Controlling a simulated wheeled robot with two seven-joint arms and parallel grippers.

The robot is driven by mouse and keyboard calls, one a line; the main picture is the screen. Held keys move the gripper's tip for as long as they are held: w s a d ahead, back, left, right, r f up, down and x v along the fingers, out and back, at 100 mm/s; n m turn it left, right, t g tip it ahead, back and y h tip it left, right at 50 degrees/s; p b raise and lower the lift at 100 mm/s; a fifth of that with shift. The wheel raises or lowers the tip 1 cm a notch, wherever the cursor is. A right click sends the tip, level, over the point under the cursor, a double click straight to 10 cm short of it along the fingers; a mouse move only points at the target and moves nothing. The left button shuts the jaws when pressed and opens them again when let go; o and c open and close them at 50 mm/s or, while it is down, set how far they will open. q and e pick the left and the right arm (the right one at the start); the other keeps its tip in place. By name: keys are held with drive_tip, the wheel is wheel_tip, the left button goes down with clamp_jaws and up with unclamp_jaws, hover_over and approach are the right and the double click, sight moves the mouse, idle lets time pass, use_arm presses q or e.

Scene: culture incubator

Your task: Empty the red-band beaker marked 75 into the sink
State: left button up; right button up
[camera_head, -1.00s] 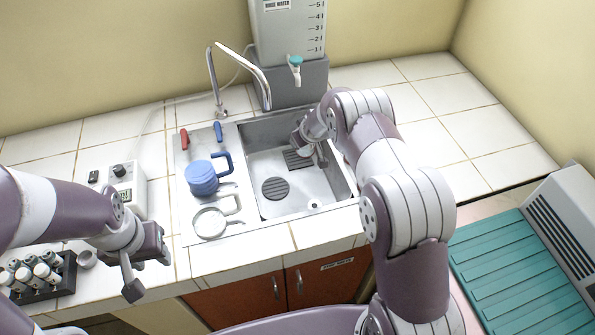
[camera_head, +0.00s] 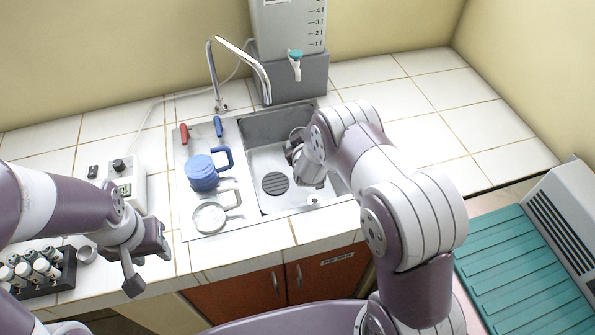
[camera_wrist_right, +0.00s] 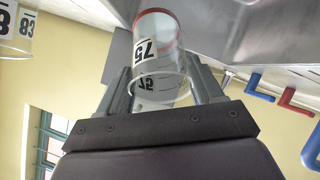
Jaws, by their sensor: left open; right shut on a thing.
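The beaker marked 75 (camera_wrist_right: 160,57) has a red band at its rim and clear walls in the right wrist view. My right gripper (camera_wrist_right: 165,82) is shut on it, one finger on each side. The beaker looks strongly tilted; I see no clear liquid in it. In the head view my right gripper (camera_head: 296,150) is over the sink basin (camera_head: 262,155), and my wrist hides most of the beaker.
Behind are the faucet (camera_head: 212,75) and rinse water tank (camera_head: 290,30). A vial rack (camera_head: 65,272) is at left. Another container labelled 83 (camera_wrist_right: 20,28) shows in the wrist view.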

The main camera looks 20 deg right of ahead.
drive_tip(key=shift+a, duration=0.1)
drive_tip(key=shift+t, duration=0.3)
drive_tip(key=shift+s, duration=0.1)
drive_tip(key=shift+s+r+t+h+b, duration=0.15)
drive_tip(key=shift+t+h+b, duration=0.15)
drive_tip(key=shift+t+b, duration=0.3)
drive_tip(key=shift+s+a+r+n+t+h+b, duration=0.1)
drive_tip(key=shift+s+r+n+t+h+b, duration=0.15)
drive_tip(key=shift+t+b, duration=0.8)
drive_tip(key=shift+a+r+n+t+h+b, duration=0.1)
drive_tip(key=shift+n+t+h+b, duration=0.35)
drive_tip(key=shift+b, duration=0.95)
drive_tip(key=shift+s+a+r+t+b, duration=0.3)
drive_tip(key=shift+s+r+t+b, duration=0.4)
drive_tip(key=shift+r+t, duration=0.2)
